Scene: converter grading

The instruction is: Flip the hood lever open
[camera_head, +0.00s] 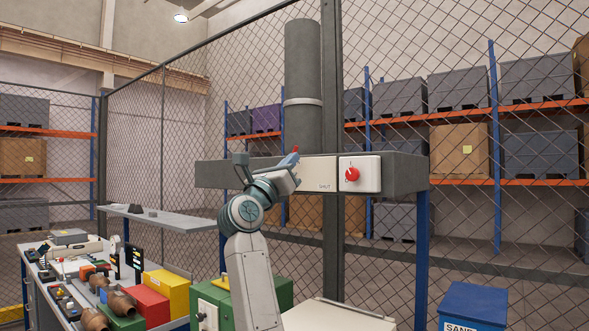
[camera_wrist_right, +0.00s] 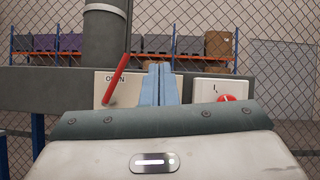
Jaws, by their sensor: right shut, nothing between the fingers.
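The hood (camera_head: 405,174) is a long grey box with a round duct (camera_head: 302,75) rising from it. On its front is a pale lever plate; the wrist view shows the plate (camera_wrist_right: 140,80) with lettering that looks like "OPEN" at its left. The red hood lever (camera_wrist_right: 117,80) stands up from the plate, its top leaning right. In the head view only a bit of red lever (camera_head: 296,149) shows above my right gripper (camera_head: 291,163). In the wrist view my right gripper's blue-grey fingers (camera_wrist_right: 158,85) are shut and empty, just right of the lever, with a visible gap. My left gripper is out of view.
A white switch box with a red knob (camera_head: 351,174) sits right of the lever plate. A grey shelf (camera_head: 165,219) is at left. Below are a cluttered bench, a yellow box (camera_head: 167,293), a green cabinet (camera_head: 277,293) and a blue bin (camera_head: 473,304). A mesh fence stands behind.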

